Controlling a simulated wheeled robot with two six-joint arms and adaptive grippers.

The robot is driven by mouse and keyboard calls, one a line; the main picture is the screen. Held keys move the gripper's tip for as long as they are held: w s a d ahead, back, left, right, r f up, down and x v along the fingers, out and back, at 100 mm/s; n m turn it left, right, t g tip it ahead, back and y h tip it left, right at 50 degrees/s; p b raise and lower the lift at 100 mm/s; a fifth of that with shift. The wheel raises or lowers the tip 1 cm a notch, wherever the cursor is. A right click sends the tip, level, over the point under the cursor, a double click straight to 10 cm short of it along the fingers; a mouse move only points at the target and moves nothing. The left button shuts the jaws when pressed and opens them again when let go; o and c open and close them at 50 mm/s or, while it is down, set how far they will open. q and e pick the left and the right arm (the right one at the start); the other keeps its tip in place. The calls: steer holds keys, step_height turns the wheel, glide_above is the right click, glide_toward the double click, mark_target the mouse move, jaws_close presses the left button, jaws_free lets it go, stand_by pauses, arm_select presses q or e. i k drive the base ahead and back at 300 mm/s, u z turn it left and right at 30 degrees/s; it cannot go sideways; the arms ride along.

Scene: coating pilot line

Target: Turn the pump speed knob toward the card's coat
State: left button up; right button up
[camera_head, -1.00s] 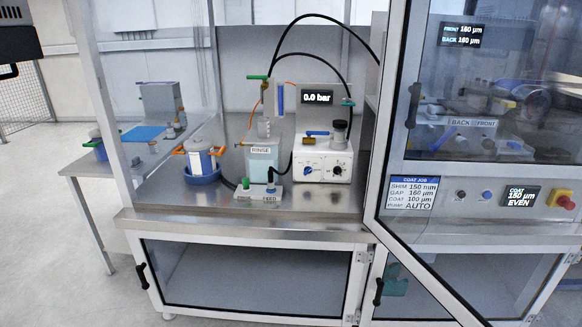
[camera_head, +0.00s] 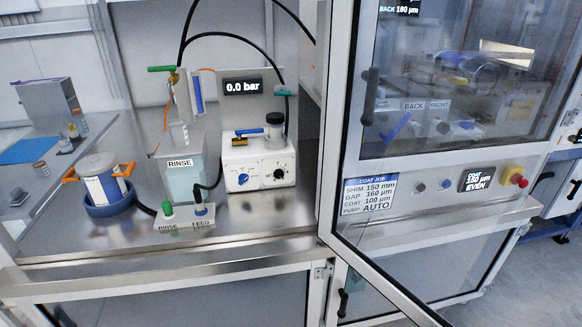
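The white pump unit (camera_head: 257,160) stands on the steel bench, its display (camera_head: 243,87) reading 0.0 bar. On its front are a dark round knob (camera_head: 279,174) with a pale pointer mark and a smaller blue knob (camera_head: 243,179); the exact dial setting is too small to read. The coat job card (camera_head: 369,194) is on the cabinet front at right and reads shim 150, gap 160 µm, coat 100 µm, pump AUTO. A small display (camera_head: 476,178) beside it reads coat 150 µm, EVEN. Neither of my grippers is in view.
The open glass door frame (camera_head: 333,190) stands just right of the pump. A rinse beaker (camera_head: 184,180), a rinse/feed valve block (camera_head: 185,217) and a pot in a blue dish (camera_head: 104,205) stand left. The bench front (camera_head: 240,215) before the pump is clear.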

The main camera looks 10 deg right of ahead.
mark_target(278, 173)
steer(key=z, duration=0.55)
steer(key=i, duration=0.65)
steer(key=z, duration=0.7)
